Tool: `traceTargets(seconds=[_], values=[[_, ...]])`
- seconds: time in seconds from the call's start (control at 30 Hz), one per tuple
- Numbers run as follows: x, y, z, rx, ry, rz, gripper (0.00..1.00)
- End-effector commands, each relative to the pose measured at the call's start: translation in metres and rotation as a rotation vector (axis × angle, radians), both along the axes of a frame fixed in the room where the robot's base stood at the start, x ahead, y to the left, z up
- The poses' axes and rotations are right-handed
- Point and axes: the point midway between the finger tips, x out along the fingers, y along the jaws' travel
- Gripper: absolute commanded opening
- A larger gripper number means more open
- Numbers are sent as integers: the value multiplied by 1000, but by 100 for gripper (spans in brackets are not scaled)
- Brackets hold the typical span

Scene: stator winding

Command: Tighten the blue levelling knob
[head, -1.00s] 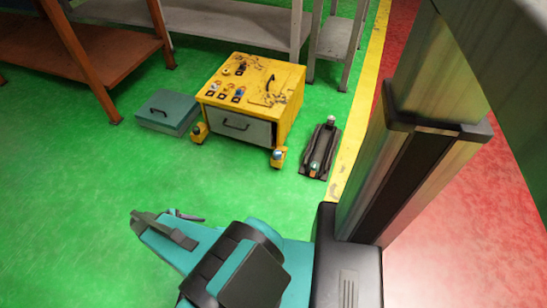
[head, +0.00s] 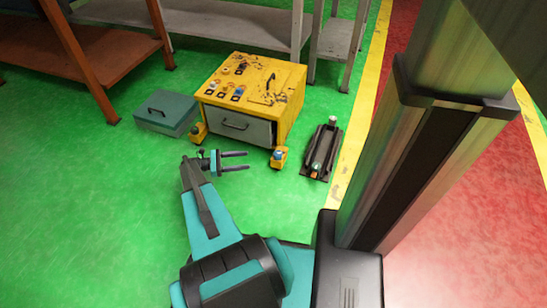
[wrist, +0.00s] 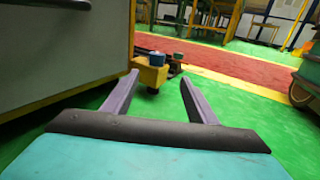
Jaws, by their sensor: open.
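A yellow cabinet (head: 292,110) with a grey drawer front stands on the green floor. A blue knob (head: 279,152) sits on the yellow foot bracket at its front right corner. In the wrist view this blue knob (wrist: 157,58) shows just beyond the fingertips, on its yellow bracket (wrist: 150,75). Another yellow foot (head: 198,132) with a small knob is at the front left corner. My gripper (head: 247,160) is open and empty, left of the right-hand knob and apart from it. In the wrist view its two fingers (wrist: 160,77) point forward towards the bracket.
A teal box (head: 168,112) lies left of the cabinet. A dark tray-like item (head: 320,152) with small parts lies on the floor to the right. An orange bench (head: 100,60) and grey shelving (head: 230,28) stand behind. The floor in front is clear.

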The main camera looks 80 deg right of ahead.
Motion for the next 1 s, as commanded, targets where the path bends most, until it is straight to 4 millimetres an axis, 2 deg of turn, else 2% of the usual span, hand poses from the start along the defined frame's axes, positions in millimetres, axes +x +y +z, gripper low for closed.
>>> traceTargets(seconds=[0.03, 0.13, 0.67, 0.87, 1.0], values=[[-4, -8, -1, -1, 15, -8, 53], [-9, -15, 3, -2, 35, -14, 53], [-15, -17, 4, -1, 39, -17, 53], [-31, -21, 3, -1, 39, -18, 53], [-49, -27, 3, -2, 38, -18, 53]])
